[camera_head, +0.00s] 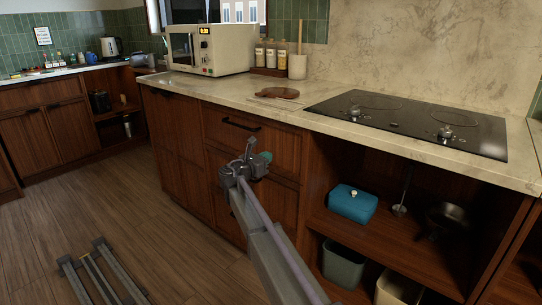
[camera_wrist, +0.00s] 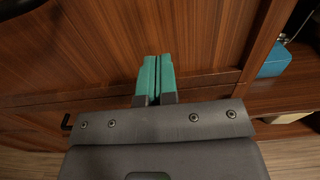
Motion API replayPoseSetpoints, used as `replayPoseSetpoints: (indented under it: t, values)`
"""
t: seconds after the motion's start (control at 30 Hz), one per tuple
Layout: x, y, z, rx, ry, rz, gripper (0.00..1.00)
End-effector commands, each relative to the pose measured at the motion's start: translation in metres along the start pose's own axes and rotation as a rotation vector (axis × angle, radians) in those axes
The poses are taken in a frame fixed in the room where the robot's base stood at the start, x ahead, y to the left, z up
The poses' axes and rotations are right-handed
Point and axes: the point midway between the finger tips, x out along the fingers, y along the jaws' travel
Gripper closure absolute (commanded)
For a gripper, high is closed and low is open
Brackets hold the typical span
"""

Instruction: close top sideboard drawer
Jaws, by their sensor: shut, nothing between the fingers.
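The top sideboard drawer (camera_head: 255,140) has a reddish-brown wood front with a dark bar handle (camera_head: 241,124), just under the stone counter. Its front looks flush or nearly flush with the cabinet, and no opening into it shows. In the wrist view, the green fingers of my gripper (camera_wrist: 155,62) are together and empty, pointing at a wood front (camera_wrist: 200,35). I cannot tell if they touch it. A horizontal seam (camera_wrist: 100,95) runs behind the fingers.
Right of the drawers is an open shelf with a blue box (camera_head: 353,203), a dark pan (camera_head: 447,215) and bins (camera_head: 343,265) below. On the counter are a microwave (camera_head: 211,48), a brown board (camera_head: 277,93) and a cooktop (camera_head: 410,122).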

Motion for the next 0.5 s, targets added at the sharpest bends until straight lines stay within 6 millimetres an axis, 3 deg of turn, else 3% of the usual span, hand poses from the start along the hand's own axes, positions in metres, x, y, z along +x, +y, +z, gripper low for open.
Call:
replayPoseSetpoints:
  t: [0.1, 0.23, 0.4, 0.5]
  values:
    - [-0.039, -0.002, 0.000, 0.001, 0.001, 0.003, 1.00]
    - [-0.074, -0.001, 0.000, 0.001, 0.001, 0.004, 1.00]
    - [-0.099, 0.000, 0.000, 0.001, 0.001, 0.002, 1.00]
    - [-0.103, 0.000, 0.000, 0.001, 0.002, 0.001, 1.00]
